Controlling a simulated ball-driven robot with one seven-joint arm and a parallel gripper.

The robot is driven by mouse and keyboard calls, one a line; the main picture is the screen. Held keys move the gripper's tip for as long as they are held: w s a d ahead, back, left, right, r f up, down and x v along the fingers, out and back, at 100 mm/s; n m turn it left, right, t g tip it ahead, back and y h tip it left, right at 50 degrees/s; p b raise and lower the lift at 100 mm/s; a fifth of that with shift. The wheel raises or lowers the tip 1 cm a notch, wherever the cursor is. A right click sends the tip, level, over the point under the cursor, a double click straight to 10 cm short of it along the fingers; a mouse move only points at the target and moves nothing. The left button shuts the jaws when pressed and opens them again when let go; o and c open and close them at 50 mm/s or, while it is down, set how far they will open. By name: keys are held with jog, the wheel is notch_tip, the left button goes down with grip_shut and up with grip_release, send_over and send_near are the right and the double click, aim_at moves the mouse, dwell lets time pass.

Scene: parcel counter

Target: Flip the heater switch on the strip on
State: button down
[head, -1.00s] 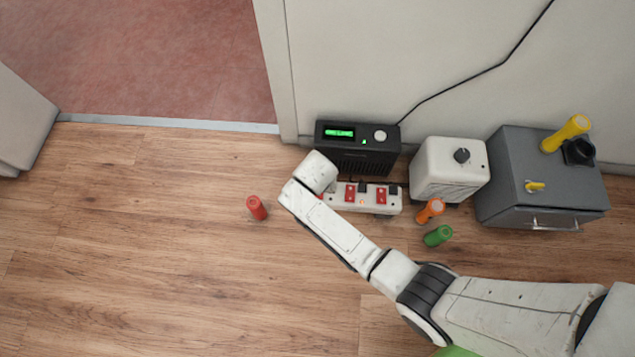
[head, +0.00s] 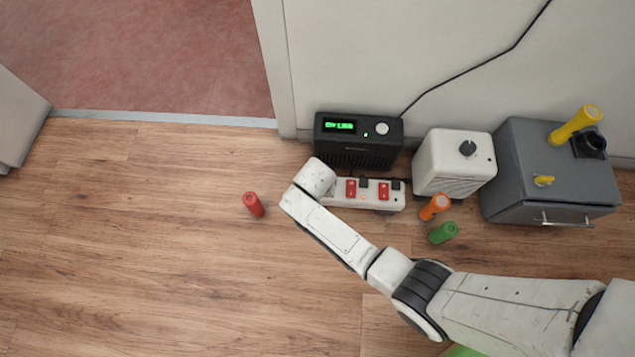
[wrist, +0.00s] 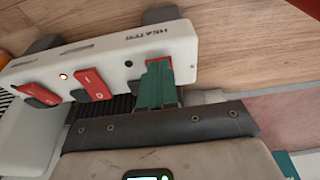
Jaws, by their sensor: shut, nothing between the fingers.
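The white power strip (head: 335,200) lies on the floor in front of a black box. The wrist view shows the strip (wrist: 110,55) close up, with red rocker switches and a HEATER label (wrist: 151,32) near one end. The red heater switch (wrist: 158,58) is beside that label, partly hidden by my fingers; its position cannot be told. A small dark lamp (wrist: 128,63) beside it looks unlit. My gripper (wrist: 157,68) is shut and empty, its teal fingertips at the heater switch, seemingly touching it. In the head view my arm hides the gripper and this end of the strip.
A black box (head: 357,150) with a green display stands behind the strip. A white box with a knob (head: 452,165) and a grey cabinet (head: 550,175) stand to the right. Red (head: 254,205), orange (head: 434,207) and green (head: 443,232) cylinders are on the floor. The floor at left is clear.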

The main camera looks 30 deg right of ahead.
jog(key=shift+f, duration=0.15)
jog(key=shift+w+d+r, duration=0.3)
jog(key=shift+w+d, duration=0.05)
jog(key=shift+w, duration=0.15)
dwell(0.4)
